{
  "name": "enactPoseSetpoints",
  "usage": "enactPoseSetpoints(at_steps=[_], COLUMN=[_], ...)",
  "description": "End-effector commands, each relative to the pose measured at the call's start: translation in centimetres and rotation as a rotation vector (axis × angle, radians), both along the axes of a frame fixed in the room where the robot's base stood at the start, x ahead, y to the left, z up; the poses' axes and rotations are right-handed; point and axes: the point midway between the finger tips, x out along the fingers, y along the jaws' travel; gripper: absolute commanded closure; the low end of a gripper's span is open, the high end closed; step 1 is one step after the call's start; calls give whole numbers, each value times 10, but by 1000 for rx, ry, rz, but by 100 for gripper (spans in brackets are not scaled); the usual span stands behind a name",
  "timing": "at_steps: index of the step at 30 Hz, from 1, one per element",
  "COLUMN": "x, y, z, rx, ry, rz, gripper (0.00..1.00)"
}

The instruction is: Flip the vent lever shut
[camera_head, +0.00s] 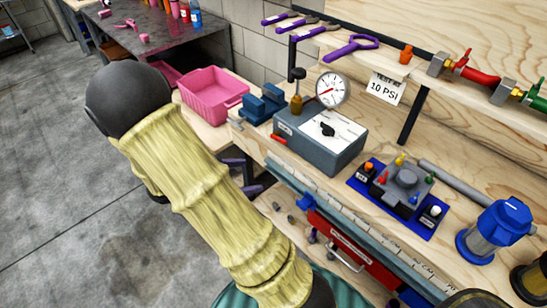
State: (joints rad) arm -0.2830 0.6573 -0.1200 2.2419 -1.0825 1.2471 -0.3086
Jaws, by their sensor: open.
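A grey box (335,148) stands on the bench with a white top panel carrying a black lever-like knob (328,130). A short red lever (279,139) sticks out low at its left front corner. I cannot tell for certain which is the vent lever, or whether it is open or shut. A round gauge (332,90) and a brass fitting with a black knob (297,92) stand at its back. My yellow-sleeved arm crosses the front. Two purple fingers, seemingly of my gripper (243,176), show apart and empty beyond it, left of the box; the rest is hidden.
A pink bin (213,95) and a blue vise (263,104) lie left of the box. A blue plate with coloured knobs (391,186) and a blue-capped filter (495,228) stand to the right. A wooden shelf (395,62) runs above. The grey floor is open at left.

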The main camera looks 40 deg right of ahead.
Motion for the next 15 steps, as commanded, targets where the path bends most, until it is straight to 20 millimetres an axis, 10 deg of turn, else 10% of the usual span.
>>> enactPoseSetpoints(at_steps=[6, 15], x=[56, 69], y=[3, 7], z=[-42, -39], rx=[-286, -355], ry=[168, 199], rz=[251, 310], gripper=[15, 15])
